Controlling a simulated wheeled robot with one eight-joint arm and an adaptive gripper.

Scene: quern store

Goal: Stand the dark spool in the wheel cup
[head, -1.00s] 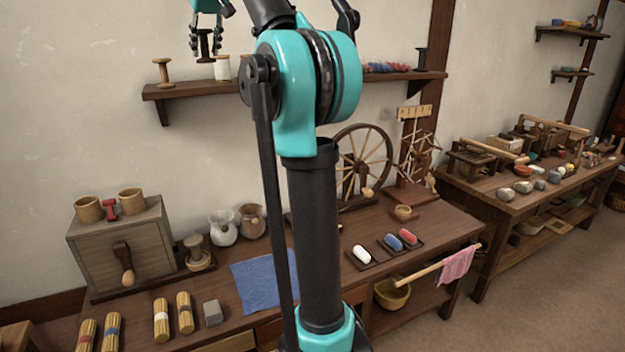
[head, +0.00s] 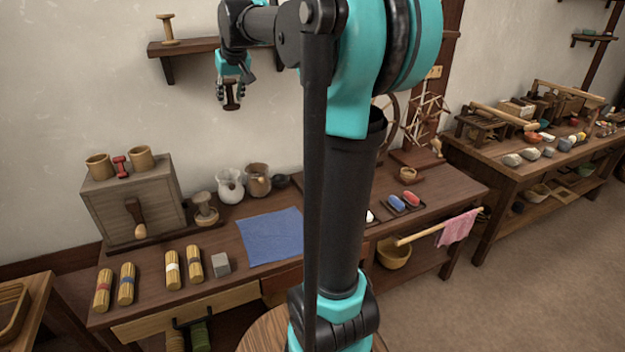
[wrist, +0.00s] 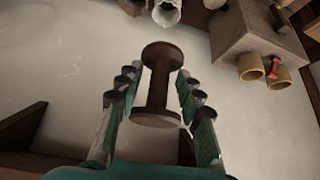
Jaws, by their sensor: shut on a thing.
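My gripper (head: 231,90) is shut on the dark spool (head: 231,96), held in the air in front of the wall shelf and above the bench. In the wrist view the dark spool (wrist: 158,85) sits between the finger pads, its far flange clear of them. A small round wooden cup (head: 408,175), which looks like the wheel cup, stands on the bench near the spinning wheel (head: 389,108), right of my arm and well away from the spool. The wheel is mostly hidden behind my arm.
The wall shelf (head: 183,46) carries a pale spool (head: 167,29). On the bench are a wooden chest (head: 135,200), two jugs (head: 229,186), a blue cloth (head: 271,236), several straw bundles (head: 172,270) and small trays of coloured pieces (head: 404,203). A skein winder (head: 425,122) rises behind the cup.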

